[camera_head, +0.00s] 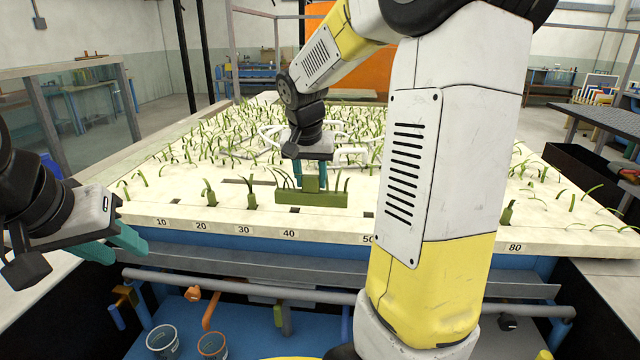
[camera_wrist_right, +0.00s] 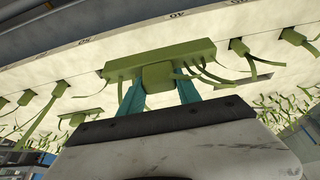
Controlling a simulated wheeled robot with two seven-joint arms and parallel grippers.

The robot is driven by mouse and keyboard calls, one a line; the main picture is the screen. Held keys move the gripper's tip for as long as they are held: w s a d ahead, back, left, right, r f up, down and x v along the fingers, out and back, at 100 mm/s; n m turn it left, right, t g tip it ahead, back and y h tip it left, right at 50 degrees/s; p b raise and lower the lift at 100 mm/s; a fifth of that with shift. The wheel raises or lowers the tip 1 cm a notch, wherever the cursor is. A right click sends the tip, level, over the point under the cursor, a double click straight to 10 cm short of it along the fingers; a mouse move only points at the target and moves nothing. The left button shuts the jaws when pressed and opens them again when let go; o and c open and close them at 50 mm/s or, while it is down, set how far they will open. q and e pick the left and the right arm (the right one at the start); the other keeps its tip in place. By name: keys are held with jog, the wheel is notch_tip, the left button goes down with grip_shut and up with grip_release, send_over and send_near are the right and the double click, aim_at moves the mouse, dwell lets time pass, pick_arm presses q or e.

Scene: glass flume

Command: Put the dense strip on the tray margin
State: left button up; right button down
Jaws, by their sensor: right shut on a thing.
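The dense strip (camera_head: 335,199) is a long green bar with a raised middle block and thin green shoots. It is at the tray's front margin (camera_head: 265,222), above the 40 mark. My right gripper (camera_head: 310,176) is shut on its middle block from above; the wrist view shows the strip (camera_wrist_right: 120,68) with the block between the teal fingers (camera_wrist_right: 160,92). I cannot tell whether the strip touches the margin or hovers just over it. My left gripper (camera_head: 112,246) is empty at the left, in front of the tray's corner, its teal fingers apart.
Many green shoots stand in the pale tray behind. Small green plugs (camera_head: 210,196) and (camera_head: 507,213) stand near the front margin, with dark slots (camera_head: 368,214) beside the strip. A grey rail (camera_head: 220,275) and two cups (camera_head: 162,340) are below. My right arm hides part of the tray's right half.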

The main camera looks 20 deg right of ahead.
jog(key=shift+w+d+f, duration=0.8)
jog(key=shift+w+d, duration=0.65)
jog(key=shift+d, duration=0.1)
jog(key=shift+w+d+f, duration=0.75)
jog(key=shift+w+d, duration=0.7)
jog(key=shift+d, duration=0.15)
jog(key=shift+w+d+f, duration=0.8)
jog(key=shift+w+d, duration=0.65)
jog(key=shift+d, duration=0.1)
jog(key=shift+f, duration=0.1)
jog(key=c, duration=0.9)
grip_release()
jog(key=shift+o, duration=0.2)
jog(key=v, duration=1.2)
jog(key=s+a+n+y, duration=0.1)
jog(key=s+a+n, duration=0.1)
jog(key=s+a, duration=0.3)
jog(key=s+a+f+n+t+y, duration=0.1)
jog(key=s+a, duration=0.3)
jog(key=s, duration=0.9)
jog(key=s+a+n+t+y, duration=0.1)
jog(key=s+a+n+y, duration=0.1)
jog(key=s+a, duration=0.3)
jog(key=s, duration=0.4)
jog(key=shift+a+f+n, duration=0.35)
jog(key=shift+f+n, duration=0.05)
